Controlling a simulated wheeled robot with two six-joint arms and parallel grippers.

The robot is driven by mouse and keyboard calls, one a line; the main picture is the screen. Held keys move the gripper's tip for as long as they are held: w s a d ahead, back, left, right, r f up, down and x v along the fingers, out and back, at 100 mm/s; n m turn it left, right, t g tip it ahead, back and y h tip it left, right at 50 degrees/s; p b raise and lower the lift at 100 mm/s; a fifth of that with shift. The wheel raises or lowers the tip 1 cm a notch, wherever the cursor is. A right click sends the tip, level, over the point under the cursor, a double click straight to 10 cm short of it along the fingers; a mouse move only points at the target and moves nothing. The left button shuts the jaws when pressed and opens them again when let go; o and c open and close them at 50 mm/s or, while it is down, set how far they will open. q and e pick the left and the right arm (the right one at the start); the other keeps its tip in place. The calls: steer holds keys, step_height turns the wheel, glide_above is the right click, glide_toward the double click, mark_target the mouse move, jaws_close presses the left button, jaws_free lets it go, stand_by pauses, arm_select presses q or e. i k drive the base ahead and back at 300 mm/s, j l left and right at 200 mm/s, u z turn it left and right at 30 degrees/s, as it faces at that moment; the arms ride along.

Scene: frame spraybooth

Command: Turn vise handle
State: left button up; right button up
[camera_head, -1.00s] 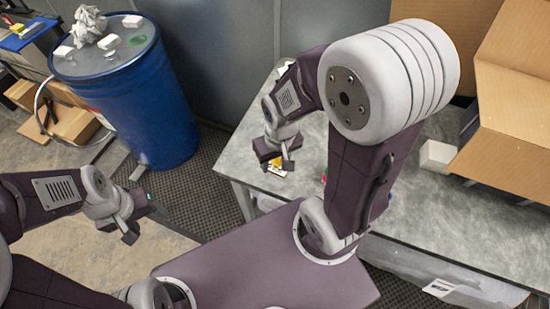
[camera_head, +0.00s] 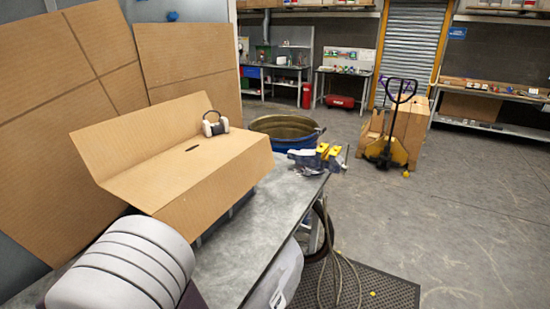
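A vise (camera_head: 318,160) with a blue-grey body and yellow parts sits at the far corner of the grey workbench (camera_head: 262,222). It is small in the view, and I cannot make out its handle clearly. A rounded white-grey segment of my own arm fills the lower left. Neither of my grippers is in the head view.
An open cardboard box (camera_head: 190,165) covers much of the bench's left side, with ear muffs (camera_head: 215,124) on it. A blue barrel (camera_head: 285,131) stands behind the vise. A yellow pallet jack (camera_head: 388,150) stands further right. Hoses hang below the bench edge above a dark mat (camera_head: 372,287). Open floor lies to the right.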

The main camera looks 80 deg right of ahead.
mark_target(345, 167)
steer(key=z, duration=3.35)
steer(key=u, duration=1.7)
steer(key=z, duration=0.35)
steer(key=i+l+z, duration=0.15)
steer(key=l+z, duration=0.15)
steer(key=l, duration=0.2)
steer(key=i+l+z, duration=0.3)
steer(key=l, duration=0.15)
steer(key=i+l+z, duration=0.25)
steer(key=l, duration=0.2)
steer(key=i+l+z, duration=0.45)
steer(key=i+l, duration=0.15)
steer(key=i, duration=0.2)
steer(key=i+l+z, duration=0.1)
steer(key=i, duration=0.4)
steer(key=i+l+z, duration=0.15)
steer(key=i+l, duration=0.15)
steer(key=i, duration=0.2)
steer(key=i+l+z, duration=0.15)
steer(key=i, duration=0.35)
steer(key=i+u, duration=0.45)
steer(key=i+l+u, duration=0.25)
steer(key=i+u, duration=0.2)
steer(key=i+l+u, duration=0.45)
steer(key=i, duration=0.1)
